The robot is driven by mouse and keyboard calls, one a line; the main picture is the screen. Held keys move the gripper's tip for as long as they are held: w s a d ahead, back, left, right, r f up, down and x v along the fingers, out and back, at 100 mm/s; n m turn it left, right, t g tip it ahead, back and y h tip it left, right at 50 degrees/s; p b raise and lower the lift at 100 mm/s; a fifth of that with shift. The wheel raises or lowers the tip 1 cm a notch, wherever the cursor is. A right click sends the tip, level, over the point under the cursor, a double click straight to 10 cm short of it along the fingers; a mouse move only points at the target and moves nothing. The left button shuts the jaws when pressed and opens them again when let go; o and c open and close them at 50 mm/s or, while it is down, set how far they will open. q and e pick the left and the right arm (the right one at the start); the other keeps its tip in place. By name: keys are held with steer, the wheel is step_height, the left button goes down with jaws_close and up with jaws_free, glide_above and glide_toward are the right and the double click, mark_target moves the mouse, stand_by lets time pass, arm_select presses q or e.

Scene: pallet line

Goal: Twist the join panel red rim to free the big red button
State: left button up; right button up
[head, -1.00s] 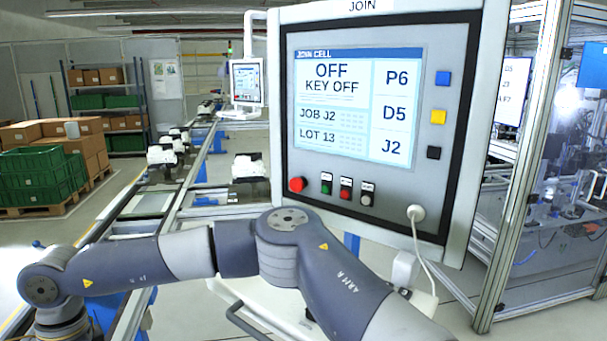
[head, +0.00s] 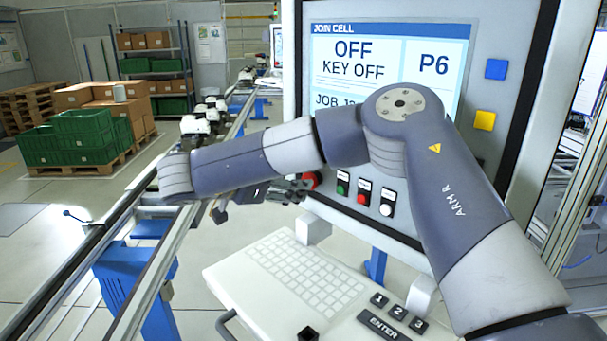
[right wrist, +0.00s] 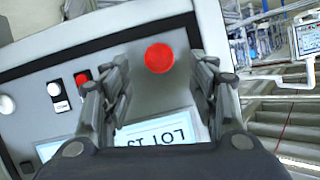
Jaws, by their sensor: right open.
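The big red button (head: 312,180) sits at the lower left of the join panel (head: 488,35), partly hidden by my gripper in the head view. In the right wrist view the button (right wrist: 159,58) is a round red disc on grey metal; I cannot make out its rim separately. My right gripper (head: 290,188) is close in front of the button, partly behind my arm. In the right wrist view its open fingers (right wrist: 160,82) stand on either side of the button, with gaps; contact is not visible. The panel screen (head: 355,60) reads "OFF KEY OFF". My left gripper is out of view.
Green (head: 343,183), red (head: 364,192) and white (head: 387,203) small controls sit right of the big button. A keyboard shelf (head: 225,275) juts out below. A conveyor rail (head: 165,260) runs along the left. Green crates (head: 70,140) stand farther back.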

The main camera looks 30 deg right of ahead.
steer(key=p+x, duration=0.1)
steer(key=x, duration=0.4)
steer(key=shift+d+f, duration=0.2)
steer(key=shift+d, duration=0.15)
steer(key=shift+c, duration=0.6)
